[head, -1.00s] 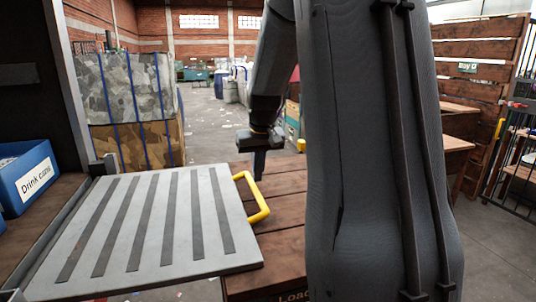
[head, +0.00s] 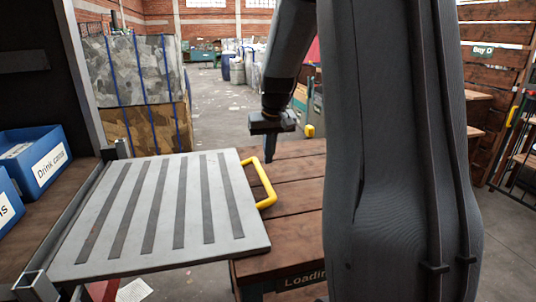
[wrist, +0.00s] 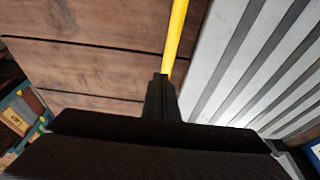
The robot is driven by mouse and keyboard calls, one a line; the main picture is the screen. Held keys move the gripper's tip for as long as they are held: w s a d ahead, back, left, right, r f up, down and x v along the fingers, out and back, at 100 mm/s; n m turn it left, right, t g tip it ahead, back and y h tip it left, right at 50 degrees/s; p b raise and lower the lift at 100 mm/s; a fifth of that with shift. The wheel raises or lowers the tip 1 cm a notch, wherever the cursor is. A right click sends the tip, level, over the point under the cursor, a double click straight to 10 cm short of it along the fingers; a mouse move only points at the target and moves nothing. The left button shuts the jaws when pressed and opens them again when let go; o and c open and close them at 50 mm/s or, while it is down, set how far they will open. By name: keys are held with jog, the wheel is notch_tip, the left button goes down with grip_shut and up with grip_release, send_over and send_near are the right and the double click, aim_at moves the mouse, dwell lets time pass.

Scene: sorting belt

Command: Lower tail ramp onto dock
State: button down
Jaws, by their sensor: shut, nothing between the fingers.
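The grey tail ramp (head: 165,215) with dark grip strips lies nearly level at the left in the head view, hinged along the truck bed. Its outer edge reaches over the brown wooden dock (head: 290,235); whether it touches the planks I cannot tell. A yellow handle (head: 266,183) sticks out from that outer edge. My gripper (head: 270,155) is shut and empty, pointing down just beyond the handle over the dock. In the wrist view the shut fingertips (wrist: 161,80) are beside the yellow handle (wrist: 176,35), with the ramp (wrist: 275,60) on the right and planks on the left.
Blue bins, one labelled "Drink cans" (head: 48,165), stand on the truck bed at the left. Strapped bales (head: 140,80) stand behind the ramp. A slatted wooden wall with a "Bay D" sign (head: 489,51) is at the right. Open floor lies beyond the dock.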

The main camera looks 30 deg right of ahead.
jog(key=d+b+v, duration=0.1)
jog(key=b+v, duration=0.1)
jog(key=v, duration=0.8)
jog(key=shift+s+d, duration=0.3)
jog(key=shift+d, duration=0.05)
jog(key=shift+s+r, duration=0.1)
